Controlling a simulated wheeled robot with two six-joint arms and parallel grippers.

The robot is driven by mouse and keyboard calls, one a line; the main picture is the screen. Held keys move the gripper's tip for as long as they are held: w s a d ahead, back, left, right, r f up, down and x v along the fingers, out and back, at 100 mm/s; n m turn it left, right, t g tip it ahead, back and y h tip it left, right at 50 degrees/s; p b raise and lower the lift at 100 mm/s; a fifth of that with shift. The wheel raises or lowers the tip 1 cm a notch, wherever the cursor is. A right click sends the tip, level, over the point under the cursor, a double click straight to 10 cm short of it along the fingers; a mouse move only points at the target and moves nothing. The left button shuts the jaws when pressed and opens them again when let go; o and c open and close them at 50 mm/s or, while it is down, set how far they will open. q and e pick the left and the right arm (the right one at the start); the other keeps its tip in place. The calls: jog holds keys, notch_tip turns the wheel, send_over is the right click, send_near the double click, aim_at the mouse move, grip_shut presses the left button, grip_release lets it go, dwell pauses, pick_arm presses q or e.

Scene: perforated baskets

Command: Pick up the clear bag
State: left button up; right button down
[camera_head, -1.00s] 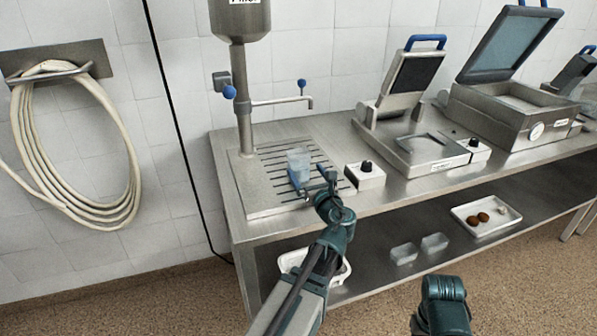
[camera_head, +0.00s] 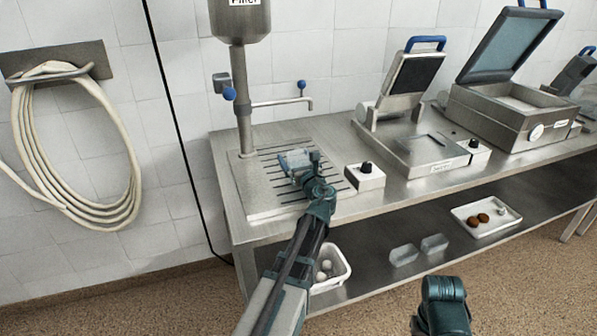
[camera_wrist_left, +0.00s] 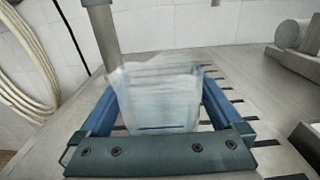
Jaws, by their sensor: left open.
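The clear bag (camera_head: 295,158) is see-through and pale, with a thin blue line near its bottom in the left wrist view (camera_wrist_left: 158,95). It stands over the slotted drain area under the filler. My left gripper (camera_head: 298,170) is open at the bag, its front side partly hidden by the gripper in the head view. In the left wrist view its two blue fingers (camera_wrist_left: 160,100) lie on either side of the bag, with the bag between them. Only a dark part of my right arm shows at the bottom of the head view; its gripper is out of sight.
The filler column (camera_head: 243,105) with its spout (camera_head: 308,103) rises just behind the bag. A control box (camera_head: 364,176) sits to the right. Beyond it stand two sealing machines (camera_head: 405,130) (camera_head: 500,110). A white basket (camera_head: 338,283) and a tray (camera_head: 470,205) are on the lower shelf.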

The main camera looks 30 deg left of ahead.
pick_arm(q)
jog(key=shift+w+a, duration=0.1)
jog(key=c, duration=1.3)
jog(key=shift+r, duration=0.1)
jog(key=s+d+r+p, duration=0.1)
jog(key=s+d, duration=0.2)
jog(key=d, duration=0.1)
jog(key=s+d+r+p, duration=0.2)
jog(key=s+d, duration=0.2)
jog(key=s+d+r+p, duration=0.1)
jog(key=s+d+p, duration=0.1)
jog(key=s+d, duration=0.1)
jog(key=shift+s+d+r, duration=0.15)
jog(key=shift+d+r, duration=0.25)
jog(key=shift+d, duration=0.2)
